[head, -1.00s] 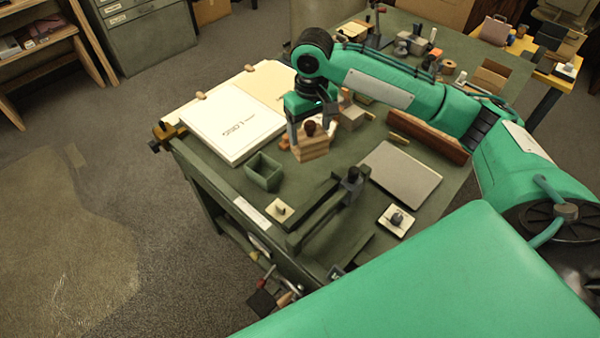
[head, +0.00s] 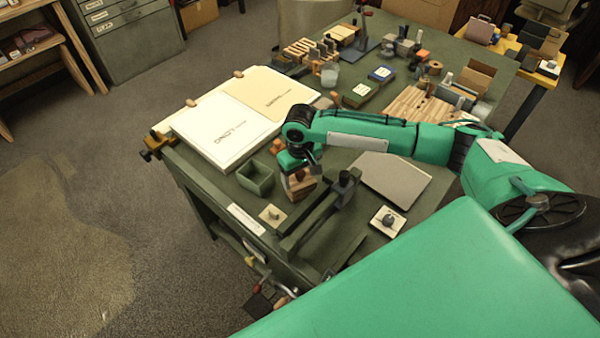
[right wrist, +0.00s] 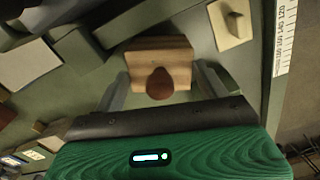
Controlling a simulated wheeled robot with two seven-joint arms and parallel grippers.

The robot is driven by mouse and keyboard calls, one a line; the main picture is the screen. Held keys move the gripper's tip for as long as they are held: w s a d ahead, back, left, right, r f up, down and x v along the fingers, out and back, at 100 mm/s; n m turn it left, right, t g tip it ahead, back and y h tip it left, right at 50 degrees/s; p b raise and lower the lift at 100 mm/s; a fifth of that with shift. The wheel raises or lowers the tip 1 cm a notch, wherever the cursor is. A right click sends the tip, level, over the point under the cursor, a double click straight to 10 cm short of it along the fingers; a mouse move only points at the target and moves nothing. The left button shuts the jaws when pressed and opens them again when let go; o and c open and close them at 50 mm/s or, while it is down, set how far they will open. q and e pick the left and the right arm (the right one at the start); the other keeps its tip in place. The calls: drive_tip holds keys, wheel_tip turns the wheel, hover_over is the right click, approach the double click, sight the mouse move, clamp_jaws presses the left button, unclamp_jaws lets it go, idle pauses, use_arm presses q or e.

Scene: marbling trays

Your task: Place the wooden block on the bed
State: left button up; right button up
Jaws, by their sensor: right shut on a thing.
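The wooden block (head: 299,188), light wood with a dark red-brown knob on top, is upright in my right gripper (head: 299,172). In the right wrist view the block (right wrist: 160,55) sits between the two fingers, with its knob nearest the camera. I cannot tell whether its underside touches the surface below. It is just behind a long dark-green metal fixture (head: 310,220) with a black knob, which may be the bed; no label shows. My left gripper is not in view.
A green open box (head: 255,180) stands left of the block, and a small cream-based piece (head: 272,215) in front. A grey plate (head: 390,180) and a white-based knob piece (head: 387,221) lie right.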

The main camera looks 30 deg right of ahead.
drive_tip(key=o, duration=1.3)
wheel_tip(320, 180, up, 11)
drive_tip(key=shift+f+b, duration=0.1)
drive_tip(key=shift+b, duration=0.65)
drive_tip(key=shift+r, duration=0.7)
